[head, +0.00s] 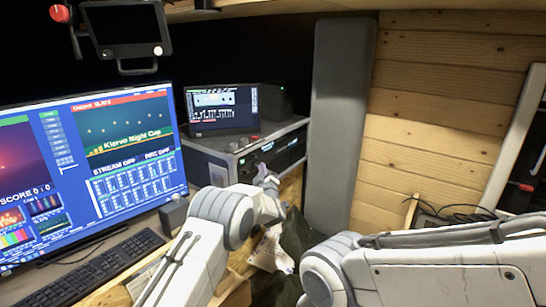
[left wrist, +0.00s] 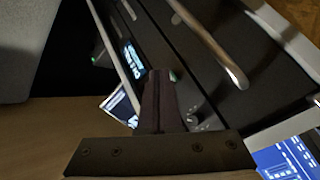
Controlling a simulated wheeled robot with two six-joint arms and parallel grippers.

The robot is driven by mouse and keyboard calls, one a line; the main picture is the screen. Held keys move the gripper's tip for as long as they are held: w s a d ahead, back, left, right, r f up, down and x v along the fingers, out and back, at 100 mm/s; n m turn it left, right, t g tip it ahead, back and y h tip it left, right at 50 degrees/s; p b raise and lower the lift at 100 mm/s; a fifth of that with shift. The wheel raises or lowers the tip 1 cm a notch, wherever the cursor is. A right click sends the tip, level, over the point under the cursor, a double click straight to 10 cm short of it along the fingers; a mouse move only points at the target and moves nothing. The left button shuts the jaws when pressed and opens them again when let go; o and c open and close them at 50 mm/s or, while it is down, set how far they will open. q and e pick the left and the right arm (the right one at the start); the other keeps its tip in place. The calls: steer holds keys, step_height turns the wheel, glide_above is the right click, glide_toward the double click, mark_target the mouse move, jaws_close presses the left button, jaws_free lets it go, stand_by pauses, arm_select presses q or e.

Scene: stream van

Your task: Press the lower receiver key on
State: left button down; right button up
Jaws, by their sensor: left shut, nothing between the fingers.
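The rack case (head: 243,160) stands right of the big monitor, its dark front units (head: 283,152) facing right. My left gripper (head: 264,172) is at this front, its fingers shut and empty. In the left wrist view the shut fingers (left wrist: 160,74) point at a dark receiver panel (left wrist: 178,52). A small greenish key or light (left wrist: 174,75) shows right beside the fingertips; I cannot tell whether they touch. A lit blue-white display (left wrist: 132,59) is on the panel left of the fingers. The lower receiver key cannot be made out for certain. My right gripper is out of view.
A metal handle (left wrist: 215,45) sticks out near the fingers. Small knobs (left wrist: 193,118) sit beside them. A small screen (head: 222,108) stands on the case. The big monitor (head: 90,165) and keyboard (head: 85,270) are at left; a grey upright panel (head: 338,120) stands behind, at right.

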arm_select(q)
steer(key=shift+w+a+b, duration=0.3)
steer(key=shift+a, duration=0.05)
stand_by(0.7)
steer(key=shift+d, duration=0.1)
steer(key=shift+s+d, duration=0.45)
steer(key=shift+d, duration=0.1)
steer(key=s+d, duration=0.2)
steer(key=d, duration=0.1)
steer(key=s+d, duration=0.1)
steer(key=shift+s+d+b, duration=0.25)
steer(key=shift+d+b, duration=0.1)
steer(key=shift+b, duration=0.05)
steer(key=shift+a, duration=0.1)
